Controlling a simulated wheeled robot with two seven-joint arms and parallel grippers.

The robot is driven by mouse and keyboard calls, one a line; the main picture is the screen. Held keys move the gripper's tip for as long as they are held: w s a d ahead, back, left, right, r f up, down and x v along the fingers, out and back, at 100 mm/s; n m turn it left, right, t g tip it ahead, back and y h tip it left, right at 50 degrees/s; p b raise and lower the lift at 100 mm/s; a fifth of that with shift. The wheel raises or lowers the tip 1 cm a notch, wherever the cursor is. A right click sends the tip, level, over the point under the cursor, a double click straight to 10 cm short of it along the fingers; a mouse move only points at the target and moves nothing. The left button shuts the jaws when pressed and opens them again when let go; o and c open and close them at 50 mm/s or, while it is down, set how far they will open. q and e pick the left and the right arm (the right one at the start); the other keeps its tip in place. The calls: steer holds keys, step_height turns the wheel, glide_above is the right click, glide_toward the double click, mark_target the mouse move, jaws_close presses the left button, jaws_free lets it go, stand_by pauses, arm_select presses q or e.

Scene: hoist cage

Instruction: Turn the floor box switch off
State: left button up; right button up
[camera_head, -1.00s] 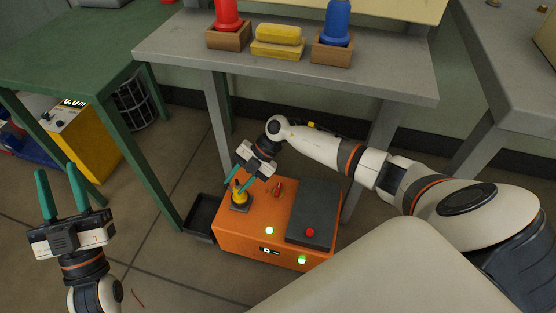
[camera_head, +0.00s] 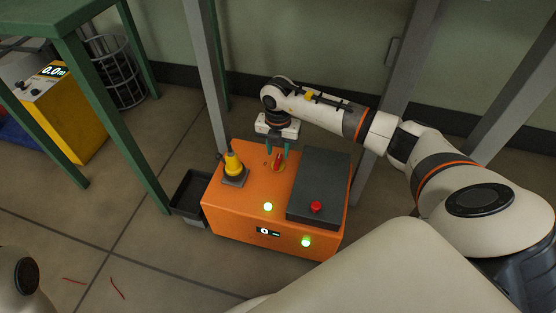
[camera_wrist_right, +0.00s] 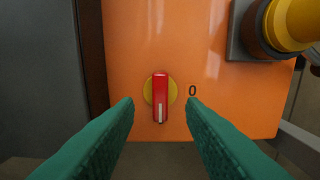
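The orange floor box (camera_head: 235,205) stands on the floor. Its switch is a red handle on a yellow disc, on the box's top in the head view (camera_head: 278,164). In the right wrist view the red switch handle (camera_wrist_right: 160,98) points straight down in the picture, its white mark at the lower end. A black "0" (camera_wrist_right: 192,90) is printed right of the disc. My right gripper (camera_head: 278,150) is open just above the switch. In the wrist view its green fingers (camera_wrist_right: 160,110) stand either side of the handle, with visible gaps. My left gripper is out of view.
On the box are a yellow plunger-like control (camera_head: 234,166), a dark raised panel (camera_head: 322,175) with a red button (camera_head: 316,207), and green lights. A black tray (camera_head: 188,193) lies left of it. Table legs (camera_head: 208,75) stand behind. A yellow unit (camera_head: 62,115) is far left.

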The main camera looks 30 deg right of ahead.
mark_target(278, 160)
steer(key=shift+f+b, duration=0.75)
steer(key=shift+f, duration=1.1)
steer(key=shift+c, duration=0.6)
jaws_close()
